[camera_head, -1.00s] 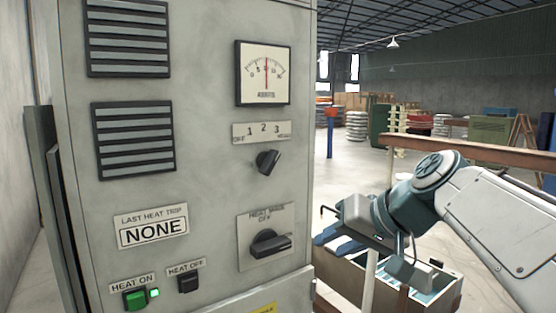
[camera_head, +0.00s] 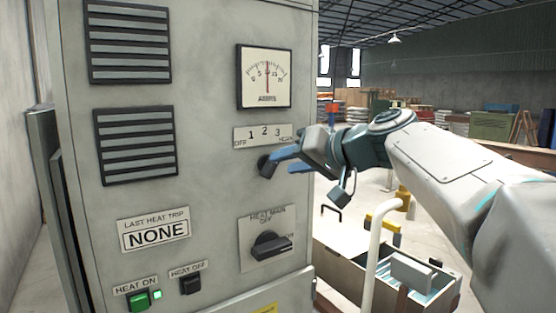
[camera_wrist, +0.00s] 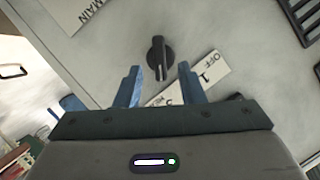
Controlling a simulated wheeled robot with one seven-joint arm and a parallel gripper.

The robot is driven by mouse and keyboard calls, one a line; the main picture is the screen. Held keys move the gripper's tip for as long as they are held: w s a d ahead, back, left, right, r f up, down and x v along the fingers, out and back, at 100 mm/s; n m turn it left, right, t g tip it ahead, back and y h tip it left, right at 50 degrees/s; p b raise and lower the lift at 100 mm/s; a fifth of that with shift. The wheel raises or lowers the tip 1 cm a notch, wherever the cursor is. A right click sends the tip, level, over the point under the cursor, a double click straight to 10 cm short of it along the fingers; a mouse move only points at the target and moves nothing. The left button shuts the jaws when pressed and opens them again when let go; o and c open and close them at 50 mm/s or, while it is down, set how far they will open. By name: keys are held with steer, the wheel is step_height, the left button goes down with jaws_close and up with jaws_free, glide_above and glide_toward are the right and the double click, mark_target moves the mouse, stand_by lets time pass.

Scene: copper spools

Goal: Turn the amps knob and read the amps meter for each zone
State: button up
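The amps knob (camera_wrist: 160,56), black with a raised bar, sits on the grey panel in the wrist view, beyond and between my fingertips. In the head view the knob (camera_head: 264,167) is partly covered by my gripper (camera_head: 283,162). My gripper (camera_wrist: 161,77) has its two blue fingers spread, with nothing held between them; whether they touch the knob is unclear. The knob's exact setting is hard to tell.
Below sits the HEAT MAIN switch (camera_head: 270,245). At lower left are the lit green HEAT ON button (camera_head: 139,301), the black HEAT OFF button (camera_head: 190,284) and a LAST HEAT TRIP plate (camera_head: 155,234) reading NONE. A crate (camera_head: 420,280) and pale rail (camera_head: 375,250) stand right of the cabinet.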

mark_target(277, 166)
steer(key=shift+x, duration=1.75)
jaws_close()
steer(key=shift+f, duration=0.15)
steer(key=m+y+b, duration=0.1)
steer(key=m+b, duration=0.1)
steer(key=b, duration=0.1)
steer(key=shift+f, duration=0.15)
steer(key=shift+d+m+y+b, duration=0.1)
steer(key=shift+m+y+b, duration=0.8)
steer(key=shift+m+b, duration=0.55)
steer(key=shift+m, duration=0.25)
